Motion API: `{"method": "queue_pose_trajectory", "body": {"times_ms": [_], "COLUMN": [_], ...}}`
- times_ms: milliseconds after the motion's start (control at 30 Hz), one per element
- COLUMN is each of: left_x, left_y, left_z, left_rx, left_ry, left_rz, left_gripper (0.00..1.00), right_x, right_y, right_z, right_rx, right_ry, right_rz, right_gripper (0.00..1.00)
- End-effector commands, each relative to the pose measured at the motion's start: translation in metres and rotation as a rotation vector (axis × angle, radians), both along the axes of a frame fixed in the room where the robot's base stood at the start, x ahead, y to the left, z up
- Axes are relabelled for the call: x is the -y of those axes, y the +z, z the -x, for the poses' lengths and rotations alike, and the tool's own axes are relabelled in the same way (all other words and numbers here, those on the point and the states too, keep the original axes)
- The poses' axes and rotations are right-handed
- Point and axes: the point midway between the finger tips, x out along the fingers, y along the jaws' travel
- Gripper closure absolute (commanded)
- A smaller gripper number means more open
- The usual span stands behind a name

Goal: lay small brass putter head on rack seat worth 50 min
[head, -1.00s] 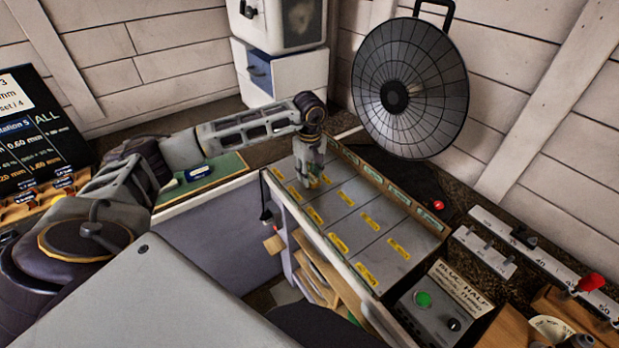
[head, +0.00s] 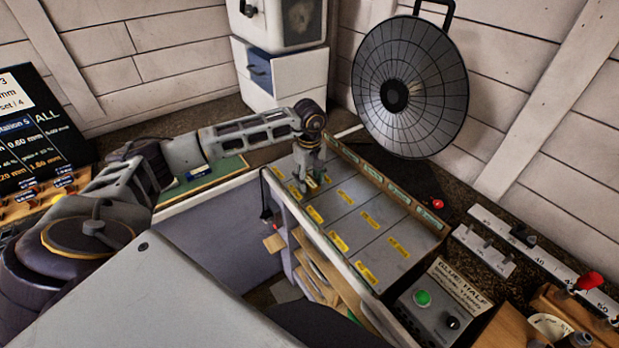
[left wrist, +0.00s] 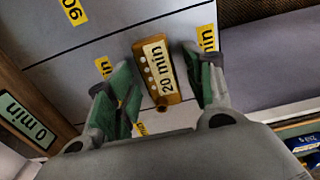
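A small brass putter head (left wrist: 146,70), with several pale holes and a pale label reading "20 min", shows between the fingers of my left gripper (left wrist: 160,78) in the left wrist view. The green-padded fingers are open on either side of it. A gap shows on its right; contact on the left is unclear. In the head view my left gripper (head: 304,187) is low over the far left part of the grey rack (head: 352,222); the head is mostly hidden there. The rack has yellow seat labels, mostly too small to read. My right gripper is not in view.
A wooden rail with green labels (head: 385,185) edges the rack's far right side. A control box with a green button (head: 424,298) stands at its near end. A large round dark mesh disc (head: 410,88) is behind. The rack's near seats are clear.

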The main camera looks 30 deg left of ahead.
Motion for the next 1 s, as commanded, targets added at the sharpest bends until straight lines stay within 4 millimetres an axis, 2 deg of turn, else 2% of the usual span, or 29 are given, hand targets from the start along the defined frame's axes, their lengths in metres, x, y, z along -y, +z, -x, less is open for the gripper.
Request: {"method": "queue_pose_trajectory", "body": {"times_ms": [467,1000], "left_x": [0.000,0.000], "left_y": [0.008,0.080], "left_z": [-0.001,-0.001], "left_rx": [0.003,0.003], "left_ry": [0.000,0.000], "left_rz": [0.000,0.000], "left_gripper": [0.48,0.48], "right_x": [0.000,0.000], "right_y": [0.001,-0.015], "right_z": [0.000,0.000], "right_rx": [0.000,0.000], "right_ry": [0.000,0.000], "right_rz": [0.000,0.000], "right_gripper": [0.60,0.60]}}
